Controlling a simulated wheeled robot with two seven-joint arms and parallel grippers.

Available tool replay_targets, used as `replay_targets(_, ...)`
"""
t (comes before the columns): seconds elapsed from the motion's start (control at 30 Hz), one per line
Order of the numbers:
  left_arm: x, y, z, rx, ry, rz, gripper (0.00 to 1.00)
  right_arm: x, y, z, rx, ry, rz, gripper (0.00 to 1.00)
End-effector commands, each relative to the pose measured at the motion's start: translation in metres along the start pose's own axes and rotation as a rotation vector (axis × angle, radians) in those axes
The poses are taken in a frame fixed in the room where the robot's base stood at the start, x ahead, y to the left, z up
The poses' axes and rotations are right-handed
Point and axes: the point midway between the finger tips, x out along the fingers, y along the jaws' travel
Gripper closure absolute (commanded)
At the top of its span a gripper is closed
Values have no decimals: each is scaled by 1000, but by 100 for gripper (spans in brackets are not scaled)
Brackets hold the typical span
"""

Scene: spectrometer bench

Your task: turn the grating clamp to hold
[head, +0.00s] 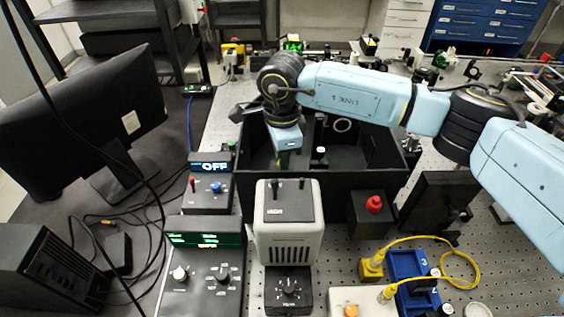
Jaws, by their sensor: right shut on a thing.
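My right arm reaches in from the right, across the back of an open-topped black box (345,200). My right gripper (284,161) points down into the left part of this box. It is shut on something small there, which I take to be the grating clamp. The clamp and the grating are hidden by the gripper and the box wall, so I cannot tell which way the clamp is turned. A short dark post with a pale top (320,152) stands inside the box, just right of the gripper. My left gripper is not in view.
In front of the box stand a grey lamp housing (287,222), a red-knobbed black block (373,207) and control units, one display (211,167) reading OFF. A round optic (343,124) is at the box's back. A monitor (82,118) stands left; yellow cables (458,262) lie front right.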

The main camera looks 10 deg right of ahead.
Motion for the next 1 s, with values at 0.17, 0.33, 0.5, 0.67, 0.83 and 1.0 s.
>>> replay_targets(0.17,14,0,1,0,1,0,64,1,-1,-1,162,1,-4,100)
replay_targets(0.33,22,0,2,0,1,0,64,1,-1,-1,297,1,-2,100)
replay_targets(0.5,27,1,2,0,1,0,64,0,-1,-1,404,1,-3,100)
replay_targets(0.67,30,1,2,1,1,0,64,-1,-1,-1,472,1,-3,100)
replay_targets(0.83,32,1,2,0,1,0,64,-1,-1,-1,512,1,-3,100)
replay_targets(1.0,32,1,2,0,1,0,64,-1,-1,-1,526,1,-3,100)
